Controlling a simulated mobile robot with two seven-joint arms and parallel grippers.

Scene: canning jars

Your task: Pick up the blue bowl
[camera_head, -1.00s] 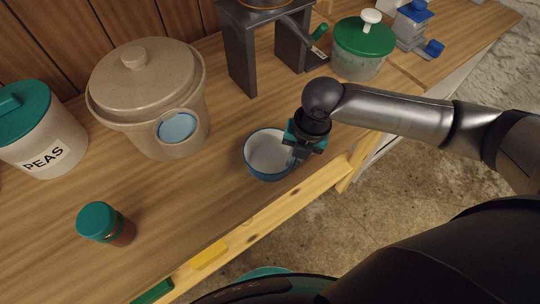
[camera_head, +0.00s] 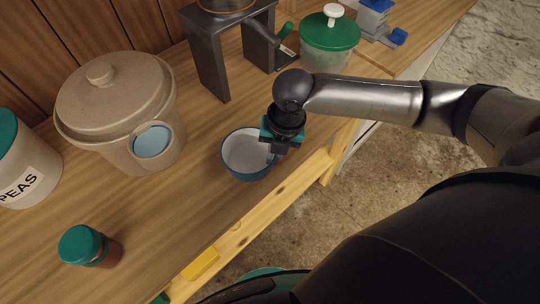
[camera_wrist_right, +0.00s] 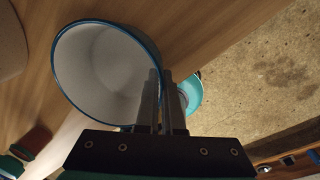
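The blue bowl (camera_head: 236,168), white inside with a blue rim, is upright near the front edge of the wooden counter. In the right wrist view the bowl (camera_wrist_right: 95,75) fills the upper left. My right gripper (camera_head: 276,152) is at the bowl's right side, pointing down. In the right wrist view its fingers (camera_wrist_right: 161,85) are close together across the rim, one inside the bowl and one outside, so it looks shut on the wall. I cannot tell whether the bowl's base touches the counter. My left gripper is out of view.
A large beige lidded pot (camera_head: 105,100) stands left of the bowl. A green-lidded spice jar (camera_head: 88,247) is at front left, a PEAS canister (camera_head: 25,180) at far left. A dark metal stand (camera_head: 208,65) and green-lidded jar (camera_head: 328,42) are behind. Counter around the bowl is clear.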

